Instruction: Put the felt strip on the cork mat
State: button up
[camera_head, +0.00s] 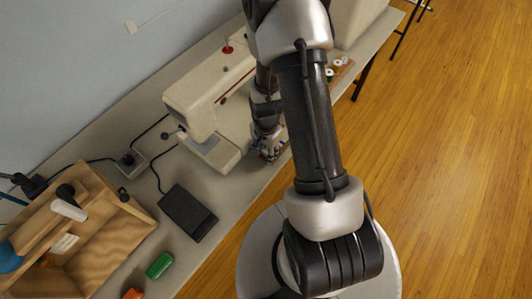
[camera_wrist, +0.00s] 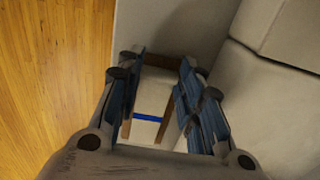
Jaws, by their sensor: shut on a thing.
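My gripper (camera_head: 268,150) is low over the table, just in front of the sewing machine's base, and also shows in the wrist view (camera_wrist: 158,80). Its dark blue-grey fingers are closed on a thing. Between them I see a thin blue band (camera_wrist: 149,117), which I take to be the felt strip. It lies across a pale surface with brown edges (camera_wrist: 158,61) on several sides. I cannot tell whether these edges belong to the cork mat. In the head view the fingers and my arm hide most of this spot.
The sewing machine (camera_head: 200,105) stands close behind my gripper. A black pedal (camera_head: 187,212), a wooden box (camera_head: 118,240), a green item (camera_head: 160,266) and an orange item (camera_head: 132,295) are at the left. Spools (camera_head: 336,65) sit beyond my arm. The table's front edge is close.

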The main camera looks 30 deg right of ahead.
jog(key=shift+f, duration=0.25)
jog(key=shift+f, duration=0.1)
jog(key=shift+f, duration=0.15)
jog(key=o, duration=0.7)
